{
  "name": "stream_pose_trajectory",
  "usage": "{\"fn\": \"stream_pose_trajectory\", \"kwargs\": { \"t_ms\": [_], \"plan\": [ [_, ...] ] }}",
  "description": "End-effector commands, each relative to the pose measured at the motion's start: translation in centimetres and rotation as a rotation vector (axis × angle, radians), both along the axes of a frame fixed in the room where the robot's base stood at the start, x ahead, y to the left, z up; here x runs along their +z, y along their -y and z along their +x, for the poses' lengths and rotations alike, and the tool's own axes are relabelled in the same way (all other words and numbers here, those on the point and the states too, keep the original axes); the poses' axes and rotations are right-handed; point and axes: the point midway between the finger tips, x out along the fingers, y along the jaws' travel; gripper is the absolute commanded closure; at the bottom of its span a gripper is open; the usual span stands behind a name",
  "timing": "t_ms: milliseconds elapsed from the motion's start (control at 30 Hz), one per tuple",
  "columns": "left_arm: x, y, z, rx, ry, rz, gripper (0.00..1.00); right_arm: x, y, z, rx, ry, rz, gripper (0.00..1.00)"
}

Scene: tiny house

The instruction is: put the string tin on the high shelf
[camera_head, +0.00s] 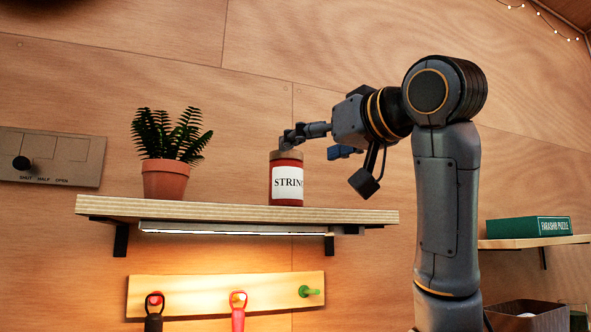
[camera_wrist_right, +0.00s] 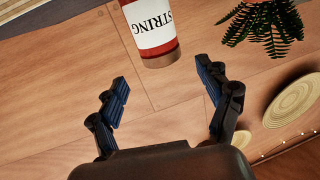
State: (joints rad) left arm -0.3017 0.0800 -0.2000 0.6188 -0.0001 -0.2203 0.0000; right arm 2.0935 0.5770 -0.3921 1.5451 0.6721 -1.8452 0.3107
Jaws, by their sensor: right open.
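The string tin (camera_head: 286,180) is a red can with a white STRING label and a brown lid. It stands upright on the high shelf (camera_head: 240,212), right of a potted fern. My right gripper (camera_head: 318,143) is open and empty, at lid height just to the right of the tin. In the right wrist view, the tin (camera_wrist_right: 150,30) shows upside down beyond the spread fingertips (camera_wrist_right: 163,74), with a visible gap between. In the head view a finger overlaps the lid's edge; I cannot tell from that view alone whether it touches. My left gripper is not in view.
The potted fern (camera_head: 166,178) stands left of the tin, with bare shelf between. A lit strip (camera_head: 235,231) and a peg board (camera_head: 225,293) with hanging tools are below. At the right, a lower shelf (camera_head: 550,242) holds a green puzzle box (camera_head: 528,229). The shelf's right end is bare.

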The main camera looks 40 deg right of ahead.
Motion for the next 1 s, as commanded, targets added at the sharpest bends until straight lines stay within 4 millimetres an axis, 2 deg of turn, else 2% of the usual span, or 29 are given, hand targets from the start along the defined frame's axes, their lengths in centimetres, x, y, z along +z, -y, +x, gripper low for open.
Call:
{"fn": "stream_pose_trajectory", "kwargs": {
  "t_ms": [33, 100, 300, 1000],
  "plan": [
    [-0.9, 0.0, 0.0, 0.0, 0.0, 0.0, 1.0, -0.3, -0.1, -1.1, 0.001, 0.003, 0.0, 0.22],
    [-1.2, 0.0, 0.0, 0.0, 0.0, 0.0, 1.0, -0.2, -0.1, -2.2, 0.001, 0.003, 0.0, 0.22],
    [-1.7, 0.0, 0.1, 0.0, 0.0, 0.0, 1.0, -0.1, -0.1, -3.8, 0.0, 0.0, 0.0, 0.22],
    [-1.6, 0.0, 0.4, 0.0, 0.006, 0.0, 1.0, 0.0, -0.1, -4.0, 0.0, 0.0, 0.001, 0.22]
  ]
}}
